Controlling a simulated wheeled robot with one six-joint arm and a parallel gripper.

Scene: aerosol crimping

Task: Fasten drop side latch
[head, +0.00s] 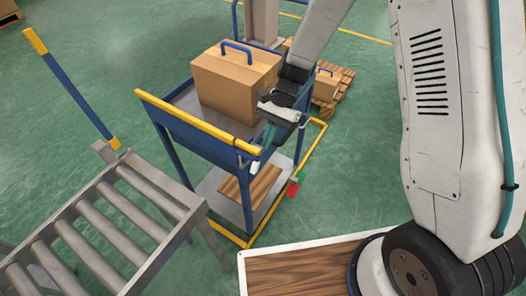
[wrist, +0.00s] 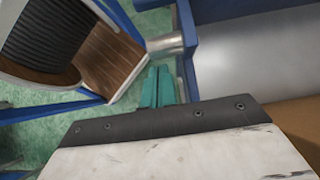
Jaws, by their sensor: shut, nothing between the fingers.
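The blue cart's drop side (head: 195,135) stands up along the cart's near edge, with a yellow rail on top. At its right end, by the corner post, is a small pale metal part (head: 254,165) that may be the latch; its exact position is too small to tell. In the wrist view a grey metal cylinder (wrist: 165,46) juts from the blue cart wall (wrist: 187,50). My gripper (head: 268,138) is at this corner, pointing down. Its teal fingers (wrist: 157,86) are shut and empty, just below the cylinder in the picture. I cannot tell if they touch it.
A cardboard box (head: 235,85) with a blue handle sits on the cart's upper deck. A roller conveyor (head: 100,225) stands close at the left. Another box (head: 326,85) rests on a pallet behind. Green floor (head: 345,185) is clear right of the cart.

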